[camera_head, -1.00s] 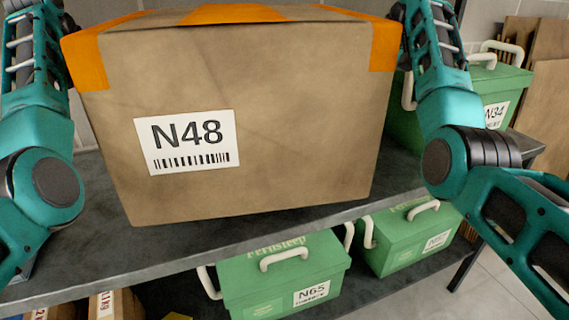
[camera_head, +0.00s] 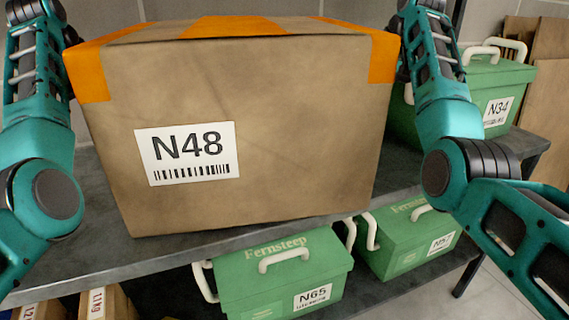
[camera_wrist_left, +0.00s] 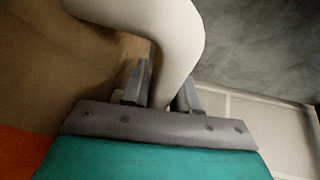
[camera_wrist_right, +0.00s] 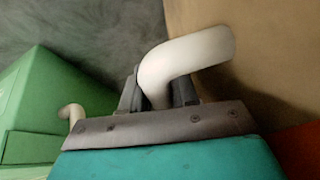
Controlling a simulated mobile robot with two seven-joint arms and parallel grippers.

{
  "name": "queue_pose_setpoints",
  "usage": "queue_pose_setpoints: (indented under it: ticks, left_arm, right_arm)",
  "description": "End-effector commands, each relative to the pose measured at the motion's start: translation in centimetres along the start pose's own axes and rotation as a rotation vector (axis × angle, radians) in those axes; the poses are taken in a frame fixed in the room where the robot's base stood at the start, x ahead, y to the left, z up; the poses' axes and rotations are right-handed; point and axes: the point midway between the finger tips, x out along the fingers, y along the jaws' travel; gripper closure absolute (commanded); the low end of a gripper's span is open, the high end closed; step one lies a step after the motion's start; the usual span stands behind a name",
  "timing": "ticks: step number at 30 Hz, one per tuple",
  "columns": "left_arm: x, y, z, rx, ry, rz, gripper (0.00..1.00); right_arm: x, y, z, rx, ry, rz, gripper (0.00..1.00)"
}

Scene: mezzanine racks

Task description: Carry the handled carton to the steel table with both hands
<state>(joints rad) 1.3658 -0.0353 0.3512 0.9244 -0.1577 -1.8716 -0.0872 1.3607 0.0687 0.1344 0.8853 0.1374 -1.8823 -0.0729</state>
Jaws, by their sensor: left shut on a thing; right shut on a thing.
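The handled carton (camera_head: 290,130) is a large brown box with orange corner tape and a white N48 label. It fills the middle of the head view, in front of and above a grey shelf board; whether its base touches the board I cannot tell. My left gripper (camera_wrist_left: 160,92) is shut on the carton's white handle (camera_wrist_left: 175,35) in the left wrist view. My right gripper (camera_wrist_right: 158,90) is shut on the other white handle (camera_wrist_right: 195,58) in the right wrist view. Both grippers are hidden behind the carton's sides in the head view. The steel table is not identifiable.
A green N34 box (camera_head: 490,95) stands on the shelf board (camera_head: 75,245) close to my right arm. Green boxes N65 (camera_head: 285,280) and another (camera_head: 410,238) sit on the lower level. Brown cartons (camera_head: 108,302) are at lower left. Floor shows at lower right.

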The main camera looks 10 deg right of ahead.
Motion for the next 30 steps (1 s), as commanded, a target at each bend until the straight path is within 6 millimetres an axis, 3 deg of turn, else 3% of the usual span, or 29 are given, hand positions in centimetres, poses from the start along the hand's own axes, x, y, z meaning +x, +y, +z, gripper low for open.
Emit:
queue_pose_setpoints:
  ticks: [3,4,12,22,30]
  left_arm:
    - [0.5,-0.2,0.2,-0.001,0.006,-0.001,1.00]
    - [0.7,-0.3,0.3,-0.002,0.001,-0.002,0.70]
    - [0.5,-0.2,0.2,-0.001,0.000,-0.001,0.46]
    - [-0.1,-0.1,0.2,-0.001,0.002,0.000,0.46]
    - [-4.9,0.0,0.1,0.000,0.006,0.003,0.46]
  right_arm:
    - [0.5,0.2,0.2,0.001,0.006,0.002,1.00]
    - [0.7,0.3,0.3,0.002,0.001,0.002,0.70]
    - [0.5,0.2,0.2,0.001,0.000,0.001,0.46]
    - [0.5,0.1,0.2,0.000,0.000,0.000,0.46]
    - [0.5,0.1,0.2,0.000,0.000,0.000,0.46]
